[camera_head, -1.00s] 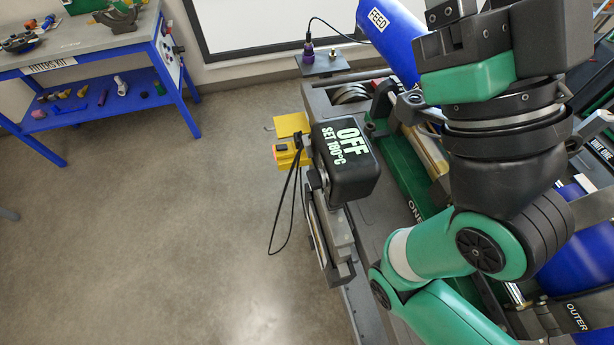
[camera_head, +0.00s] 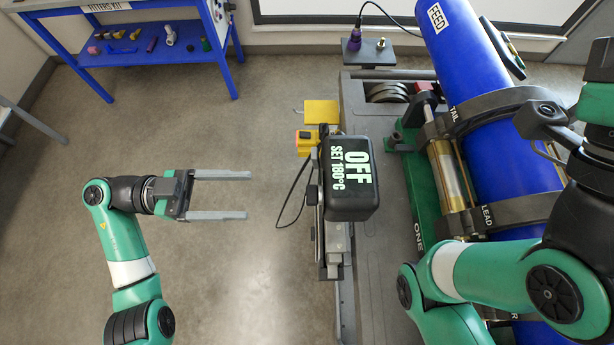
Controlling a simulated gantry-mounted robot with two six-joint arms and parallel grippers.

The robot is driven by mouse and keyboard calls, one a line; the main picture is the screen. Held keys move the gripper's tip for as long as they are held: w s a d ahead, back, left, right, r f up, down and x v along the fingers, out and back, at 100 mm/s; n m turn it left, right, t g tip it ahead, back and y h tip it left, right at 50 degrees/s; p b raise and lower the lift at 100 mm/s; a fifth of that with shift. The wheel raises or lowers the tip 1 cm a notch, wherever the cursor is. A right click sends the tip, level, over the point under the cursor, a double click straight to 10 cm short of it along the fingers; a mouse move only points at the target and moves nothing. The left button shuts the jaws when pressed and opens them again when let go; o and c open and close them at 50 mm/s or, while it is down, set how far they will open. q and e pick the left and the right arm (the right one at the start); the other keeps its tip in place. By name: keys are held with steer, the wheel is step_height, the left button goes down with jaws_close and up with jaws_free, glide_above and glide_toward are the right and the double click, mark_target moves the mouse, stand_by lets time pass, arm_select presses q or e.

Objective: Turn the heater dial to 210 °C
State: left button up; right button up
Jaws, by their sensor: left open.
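The heater's black box (camera_head: 347,180) stands at the near left edge of the cart, with "OFF" and "SET 180°C" in pale letters on top. A yellow part (camera_head: 306,141) with a dark knob or switch sits just beyond its left side; I cannot make out a dial scale. My left gripper (camera_head: 248,195) is open and empty, to the left of the heater, fingers pointing right at it and apart from it. My right arm comes in from the right over the cart; its gripper is cut off or hidden at the right edge.
A black cable (camera_head: 293,195) hangs in a loop between my left gripper and the heater. A blue pipe (camera_head: 483,85) lies in clamps (camera_head: 510,215) on the cart. A blue fitters' bench (camera_head: 150,55) stands at the back left. The floor at left is clear.

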mark_target(314, 195)
arm_select(q)
steer(key=d, duration=1.1)
steer(key=shift+s+d+b, duration=0.2)
steer(key=shift+d+b, duration=0.2)
jaws_close()
